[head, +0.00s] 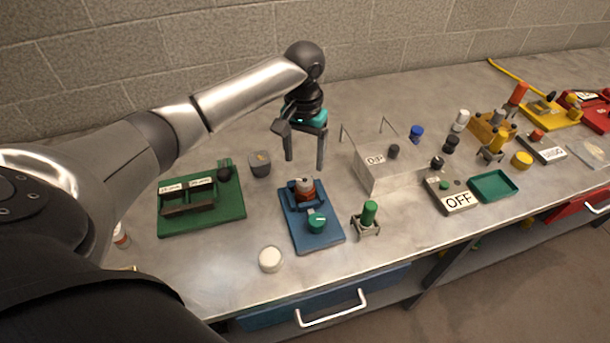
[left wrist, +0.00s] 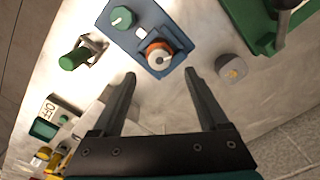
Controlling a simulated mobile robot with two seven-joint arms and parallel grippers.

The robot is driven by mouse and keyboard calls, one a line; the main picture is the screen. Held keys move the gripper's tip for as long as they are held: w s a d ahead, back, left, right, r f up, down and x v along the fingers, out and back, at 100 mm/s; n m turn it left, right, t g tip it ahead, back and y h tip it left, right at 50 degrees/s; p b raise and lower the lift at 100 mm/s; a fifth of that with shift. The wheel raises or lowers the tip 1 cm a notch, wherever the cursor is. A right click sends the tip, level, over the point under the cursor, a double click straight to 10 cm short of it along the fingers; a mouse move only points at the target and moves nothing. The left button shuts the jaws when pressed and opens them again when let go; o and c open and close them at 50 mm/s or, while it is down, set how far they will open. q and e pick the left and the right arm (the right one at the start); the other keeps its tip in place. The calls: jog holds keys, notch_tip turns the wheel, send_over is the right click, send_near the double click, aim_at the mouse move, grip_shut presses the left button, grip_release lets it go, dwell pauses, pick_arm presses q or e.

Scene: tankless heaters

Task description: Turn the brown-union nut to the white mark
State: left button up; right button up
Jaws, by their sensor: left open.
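The brown-union nut (head: 304,187) sits in a blue holder on the blue board (head: 325,237), behind a green knob (head: 317,222). In the left wrist view the nut (left wrist: 158,55) shows as an orange-brown ring around a pale centre, and a small white patch (left wrist: 141,33) lies on the blue board between it and the green knob (left wrist: 122,18). My left gripper (head: 305,165) is open and empty, above and behind the nut, fingers pointing down. In the left wrist view its fingertips (left wrist: 160,76) stand apart on either side below the nut, not touching it. My right gripper is not in view.
A green board (head: 235,206) with labelled slots lies left of the blue board. A grey block (head: 260,163) stands between them at the back. A clear box (head: 378,182), a green-topped stand (head: 368,215) and an OFF box (head: 462,200) are to the right. A white cap (head: 270,259) sits in front.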

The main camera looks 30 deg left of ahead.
aim_at(305, 180)
pick_arm(q)
notch_tip(305, 180, down, 6)
jog(key=shift+f+b, duration=0.3)
jog(key=shift+f, duration=0.1)
grip_shut()
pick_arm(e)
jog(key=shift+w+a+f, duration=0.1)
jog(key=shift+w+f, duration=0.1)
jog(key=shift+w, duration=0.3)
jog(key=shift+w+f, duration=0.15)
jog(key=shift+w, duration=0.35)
